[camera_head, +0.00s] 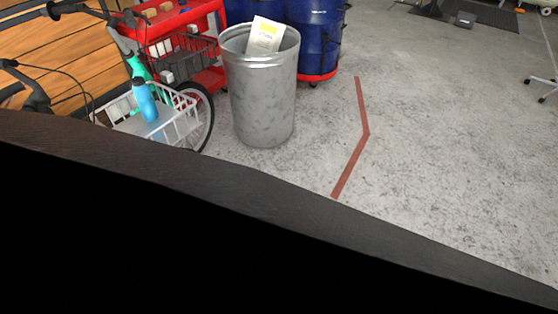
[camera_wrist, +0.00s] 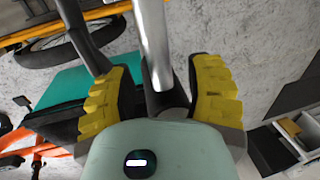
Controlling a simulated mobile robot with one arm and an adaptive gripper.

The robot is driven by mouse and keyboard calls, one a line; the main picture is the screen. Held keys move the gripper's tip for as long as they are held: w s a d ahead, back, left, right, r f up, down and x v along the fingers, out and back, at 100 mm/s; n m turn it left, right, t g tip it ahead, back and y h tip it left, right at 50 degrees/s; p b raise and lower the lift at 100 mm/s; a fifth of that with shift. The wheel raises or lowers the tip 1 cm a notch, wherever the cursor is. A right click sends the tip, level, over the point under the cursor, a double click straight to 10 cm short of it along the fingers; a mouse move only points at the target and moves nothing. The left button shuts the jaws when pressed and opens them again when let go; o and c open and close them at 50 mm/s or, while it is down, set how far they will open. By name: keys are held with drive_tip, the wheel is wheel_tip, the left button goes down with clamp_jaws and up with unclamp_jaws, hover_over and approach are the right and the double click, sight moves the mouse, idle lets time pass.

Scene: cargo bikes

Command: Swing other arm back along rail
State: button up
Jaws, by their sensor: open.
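In the wrist view, my gripper (camera_wrist: 160,82) is open, with a ribbed yellow pad on each side. A silver tube (camera_wrist: 155,40) comes down from the top edge and ends between the pads beside a dark rounded part. A gap shows between this tube and the right pad. A black bar (camera_wrist: 80,35) slants down from the top left to the left pad; I cannot tell whether they touch. Which of these is the task's arm or rail is unclear. The gripper is not visible in the head view.
A teal surface (camera_wrist: 75,90) and a wheel (camera_wrist: 70,45) lie left of the gripper; an open box (camera_wrist: 290,140) is at right. In the head view, a metal bin (camera_head: 260,100) stands beside a bike's white basket (camera_head: 185,128). Open floor (camera_head: 450,150) spreads right. A dark shape blocks the lower part.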

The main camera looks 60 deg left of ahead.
drive_tip(key=shift+a+f, duration=0.1)
drive_tip(key=shift+f, duration=0.35)
drive_tip(key=shift+w, duration=0.1)
clamp_jaws()
idle(0.3)
